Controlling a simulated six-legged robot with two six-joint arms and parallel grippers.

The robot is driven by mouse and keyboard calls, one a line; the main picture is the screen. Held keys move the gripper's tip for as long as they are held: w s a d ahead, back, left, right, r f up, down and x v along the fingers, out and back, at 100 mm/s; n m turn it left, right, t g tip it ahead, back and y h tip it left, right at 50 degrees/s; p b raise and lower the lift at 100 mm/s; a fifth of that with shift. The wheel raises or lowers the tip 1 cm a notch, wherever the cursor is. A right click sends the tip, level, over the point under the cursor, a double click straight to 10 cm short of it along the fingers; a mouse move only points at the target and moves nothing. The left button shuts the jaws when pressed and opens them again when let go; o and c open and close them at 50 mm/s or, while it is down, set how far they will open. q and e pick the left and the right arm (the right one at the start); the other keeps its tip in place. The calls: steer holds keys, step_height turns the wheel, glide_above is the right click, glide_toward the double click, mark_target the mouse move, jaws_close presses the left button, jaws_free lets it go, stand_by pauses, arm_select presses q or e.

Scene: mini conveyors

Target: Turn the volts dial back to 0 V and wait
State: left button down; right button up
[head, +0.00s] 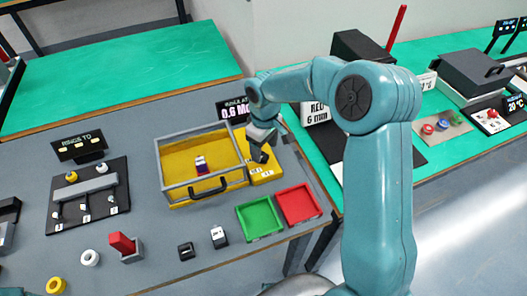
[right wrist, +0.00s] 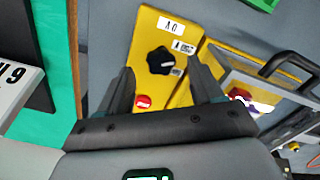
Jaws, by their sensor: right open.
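The volts dial is a black lobed knob (right wrist: 160,60) on a yellow control box (right wrist: 187,95) in the right wrist view. A white label beside it (right wrist: 169,25) appears upside down and reads 0 V. A red button (right wrist: 143,101) sits on the same box. My right gripper (right wrist: 163,82) is open, with a finger on either side of the box's face and the knob just beyond the fingertips, apparently untouched. In the head view my right gripper (head: 262,150) hangs over the yellow box (head: 263,175) and hides the knob. My left gripper is not in view.
A yellow tray with a clear frame and black handle (head: 207,190) adjoins the box, holding a small purple-and-white item. Green (head: 260,220) and red (head: 298,205) trays stand in front. A black display (head: 232,110) stands behind. A ring rack (head: 88,195) is at left.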

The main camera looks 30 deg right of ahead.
mark_target(264, 155)
step_height(264, 155, down, 3)
steer(key=shift+w+f, duration=0.1)
steer(key=shift+w, duration=0.05)
steer(key=shift+f, duration=0.1)
steer(key=c, duration=1.1)
steer(key=n, duration=0.5)
steer(key=shift+w+d+n, duration=0.1)
steer(key=shift+n, duration=0.2)
steer(key=n, duration=0.6)
steer(key=shift+w+d+p, duration=0.1)
steer(key=shift+p, duration=0.25)
steer(key=shift+o, duration=0.2)
